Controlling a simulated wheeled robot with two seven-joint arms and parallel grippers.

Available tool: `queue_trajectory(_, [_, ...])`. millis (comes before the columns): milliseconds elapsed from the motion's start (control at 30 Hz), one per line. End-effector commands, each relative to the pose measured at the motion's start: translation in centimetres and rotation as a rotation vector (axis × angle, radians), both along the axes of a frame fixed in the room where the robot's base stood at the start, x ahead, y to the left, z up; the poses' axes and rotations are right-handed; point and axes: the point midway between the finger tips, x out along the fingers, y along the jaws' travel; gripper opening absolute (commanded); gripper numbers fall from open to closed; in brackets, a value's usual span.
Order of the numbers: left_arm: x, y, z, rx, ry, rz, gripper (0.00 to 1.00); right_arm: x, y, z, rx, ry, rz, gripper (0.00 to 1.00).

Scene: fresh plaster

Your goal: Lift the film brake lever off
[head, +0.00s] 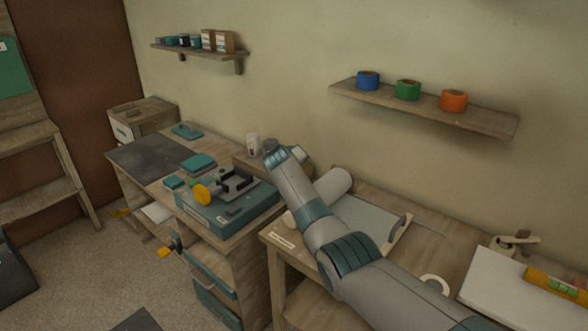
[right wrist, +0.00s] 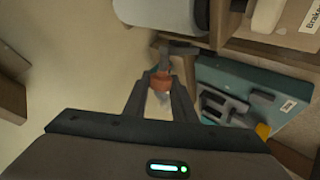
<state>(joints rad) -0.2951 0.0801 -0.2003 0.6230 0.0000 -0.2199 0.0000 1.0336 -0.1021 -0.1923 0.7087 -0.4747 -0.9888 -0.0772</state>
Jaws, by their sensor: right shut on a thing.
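The teal machine (head: 222,212) sits on the wooden bench, with a dark bracket (head: 238,184) and a yellow knob (head: 202,195) on top. It also shows at the right of the right wrist view (right wrist: 275,88). My right gripper (right wrist: 160,88) is shut on a small orange-brown piece with a dark grey part (right wrist: 166,60) beyond it. I cannot tell for certain whether this is the film brake lever. The held piece appears beside the machine's teal body, apart from it in the picture. In the head view my right arm hides its gripper. My left gripper is not in view.
A wooden stand with a label (head: 283,240) is right of the machine; my arm passes over it. A shelf (head: 430,108) with coloured tape rolls is on the wall. A white board with a yellow level (head: 556,285) lies at right. Carpet (head: 130,265) is open at front left.

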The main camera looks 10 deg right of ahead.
Motion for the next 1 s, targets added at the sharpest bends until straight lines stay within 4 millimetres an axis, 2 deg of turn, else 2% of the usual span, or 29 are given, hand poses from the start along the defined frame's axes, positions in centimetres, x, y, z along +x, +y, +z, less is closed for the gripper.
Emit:
queue_trajectory(633, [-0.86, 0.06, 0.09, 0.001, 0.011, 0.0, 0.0, -0.16, -0.06, -0.05, -0.044, 0.057, 0.002, 0.0])
queue_trajectory(667, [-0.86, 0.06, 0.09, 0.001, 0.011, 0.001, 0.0, -0.16, -0.07, -0.05, -0.044, 0.057, 0.002, 0.29])
queue_trajectory(700, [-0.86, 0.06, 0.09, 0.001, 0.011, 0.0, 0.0, -0.16, -0.06, -0.05, -0.044, 0.056, 0.002, 0.38])
queue_trajectory(733, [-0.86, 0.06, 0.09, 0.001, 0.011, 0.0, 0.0, -0.16, -0.07, -0.04, -0.043, 0.056, 0.002, 0.43])
queue_trajectory(1000, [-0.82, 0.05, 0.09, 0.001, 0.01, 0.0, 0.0, -0.17, -0.08, -0.05, -0.043, 0.056, 0.002, 0.43])
